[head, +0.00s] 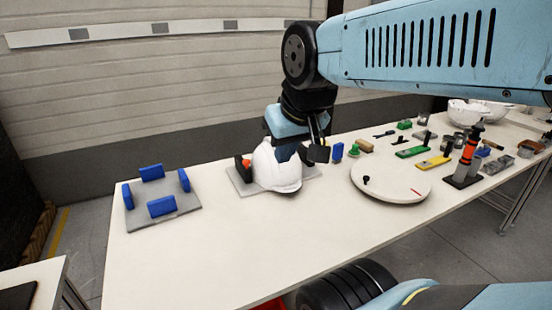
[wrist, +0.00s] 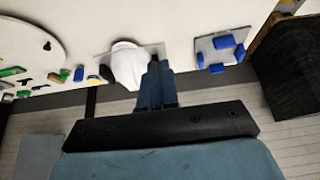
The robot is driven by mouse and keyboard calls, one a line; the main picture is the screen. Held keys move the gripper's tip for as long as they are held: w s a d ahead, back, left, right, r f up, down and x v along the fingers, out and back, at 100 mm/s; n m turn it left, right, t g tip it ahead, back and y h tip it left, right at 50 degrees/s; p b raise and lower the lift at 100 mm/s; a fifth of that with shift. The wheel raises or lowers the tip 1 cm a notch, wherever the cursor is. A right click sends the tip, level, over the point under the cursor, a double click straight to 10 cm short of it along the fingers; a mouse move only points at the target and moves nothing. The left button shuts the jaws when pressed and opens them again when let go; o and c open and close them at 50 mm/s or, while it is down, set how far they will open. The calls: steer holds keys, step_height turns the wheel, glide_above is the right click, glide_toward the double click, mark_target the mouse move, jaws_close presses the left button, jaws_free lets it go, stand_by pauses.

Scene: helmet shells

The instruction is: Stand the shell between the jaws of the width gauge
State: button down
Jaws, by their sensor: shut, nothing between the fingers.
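The white helmet shell (head: 278,172) is at the grey base plate of the width gauge (head: 236,182), overlapping its front edge in the head view. A black jaw with an orange-red part (head: 246,164) is left of the shell, and a black jaw (head: 318,154) is to its right. The shell appears between them; contact cannot be told. In the wrist view the shell (wrist: 129,63) has one black jaw (wrist: 106,73) on its left. My gripper (head: 285,152) points down just behind the shell, its blue fingers (wrist: 154,68) shut and empty. They hide the other jaw in the wrist view.
A grey plate with several upright blue blocks (head: 162,207) stands at the left. A white round turntable (head: 390,182) lies to the right. Small tools, an orange-black post (head: 466,155) and white bowl-like shells (head: 466,113) crowd the far right. The table front is clear.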

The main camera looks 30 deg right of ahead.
steer(key=w+d+f+n+t+h, duration=0.2)
steer(key=w+d+f+n, duration=0.3)
steer(key=w+d, duration=0.45)
steer(key=w+d+f+n+t+h, duration=0.1)
steer(key=w+d+f+n, duration=0.45)
steer(key=w+d, duration=0.4)
steer(key=n+t+y, duration=0.8)
steer(key=n+y, duration=0.2)
steer(key=n, duration=0.2)
glide_above(285, 177)
steer(key=s+d, duration=0.2)
step_height(285, 177, down, 14)
steer(key=shift+w+d+r, duration=0.1)
steer(key=shift+w, duration=0.85)
